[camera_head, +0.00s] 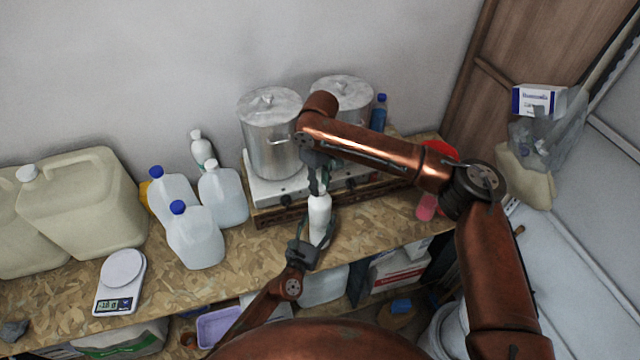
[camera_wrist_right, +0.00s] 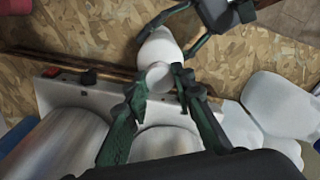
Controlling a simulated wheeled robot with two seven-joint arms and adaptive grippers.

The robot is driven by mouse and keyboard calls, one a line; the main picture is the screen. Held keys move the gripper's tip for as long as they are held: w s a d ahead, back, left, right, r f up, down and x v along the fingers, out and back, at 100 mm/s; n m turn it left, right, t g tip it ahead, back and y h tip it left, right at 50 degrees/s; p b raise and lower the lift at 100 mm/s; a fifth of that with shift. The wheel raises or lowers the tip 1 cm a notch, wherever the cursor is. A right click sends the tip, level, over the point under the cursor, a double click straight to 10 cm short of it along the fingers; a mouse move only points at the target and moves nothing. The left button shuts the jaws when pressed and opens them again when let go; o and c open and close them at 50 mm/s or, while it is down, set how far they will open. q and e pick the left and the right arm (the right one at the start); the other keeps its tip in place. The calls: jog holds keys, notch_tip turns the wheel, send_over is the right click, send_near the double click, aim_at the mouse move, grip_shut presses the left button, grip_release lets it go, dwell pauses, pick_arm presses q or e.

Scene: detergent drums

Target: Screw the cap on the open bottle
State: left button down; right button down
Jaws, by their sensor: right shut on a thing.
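A white bottle (camera_head: 319,214) stands upright at the front edge of the wooden worktop. My left gripper (camera_head: 318,240) reaches in from the front and is shut around the bottle's body. My right gripper (camera_head: 320,188) points down over the bottle's top, with its fingers shut on a small white cap. In the right wrist view the cap (camera_wrist_right: 158,76) sits between the green fingertips, in line with the bottle (camera_wrist_right: 160,46). Whether the cap touches the neck or sits above it cannot be told. The fingers hide most of the cap in the head view.
A hot plate (camera_head: 270,192) with two steel pots (camera_head: 270,140) stands just behind the bottle. A pink-red container (camera_head: 427,206) is at the right.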

jog(key=m, duration=0.3)
jog(key=c, duration=1.6)
grip_release()
jog(key=shift+r, duration=2.25)
jog(key=shift+c, duration=0.4)
